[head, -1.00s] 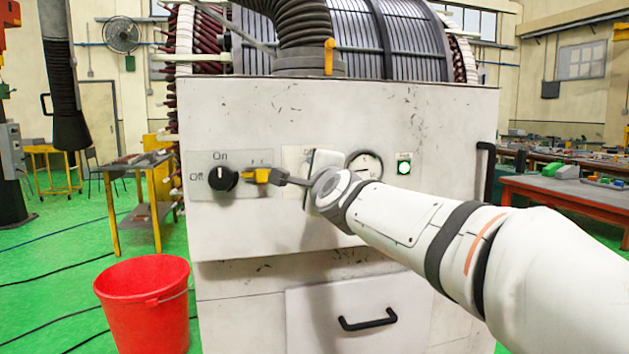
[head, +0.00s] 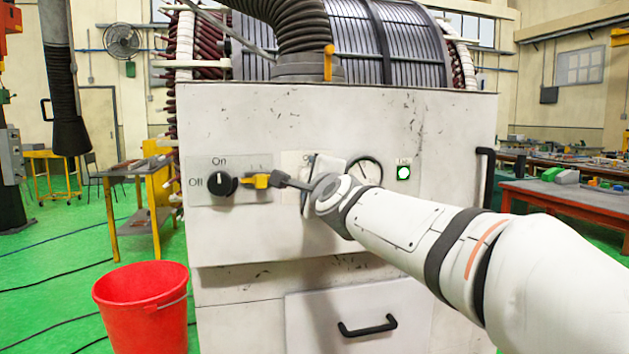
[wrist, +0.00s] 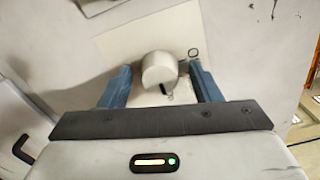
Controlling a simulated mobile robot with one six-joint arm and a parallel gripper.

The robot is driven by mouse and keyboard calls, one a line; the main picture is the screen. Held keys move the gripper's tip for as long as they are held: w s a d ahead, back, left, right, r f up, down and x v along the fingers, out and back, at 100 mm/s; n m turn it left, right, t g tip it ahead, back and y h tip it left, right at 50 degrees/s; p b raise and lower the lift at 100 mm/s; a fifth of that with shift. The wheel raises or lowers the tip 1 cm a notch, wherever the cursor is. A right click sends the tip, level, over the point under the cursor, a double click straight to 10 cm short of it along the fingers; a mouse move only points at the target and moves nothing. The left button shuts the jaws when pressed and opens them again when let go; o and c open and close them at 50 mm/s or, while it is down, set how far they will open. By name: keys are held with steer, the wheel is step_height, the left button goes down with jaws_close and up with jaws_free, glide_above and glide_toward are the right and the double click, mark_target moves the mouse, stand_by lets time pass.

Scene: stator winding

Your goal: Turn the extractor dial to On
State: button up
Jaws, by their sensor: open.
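A black dial (head: 222,184) is on the front of the white cabinet, with On above it and Off to its left. A light mark shows on its upper part; I cannot tell its exact setting. A cream round knob (wrist: 160,69) is on a pale plate (wrist: 128,45) with an O mark. No label tells me which is the extractor dial. My gripper (wrist: 164,84) is open, its blue fingers on either side of the cream knob with gaps showing. In the head view my gripper (head: 314,186) is right of the black dial and hides the knob.
A yellow part (head: 256,181) with a grey bar lies between the black dial and my gripper. A gauge (head: 370,166) and a lit green indicator (head: 403,173) are to the right. A red bucket (head: 143,310) stands on the floor at the lower left.

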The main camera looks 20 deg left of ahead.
steer(key=v, duration=0.8)
steer(key=shift+w, duration=0.15)
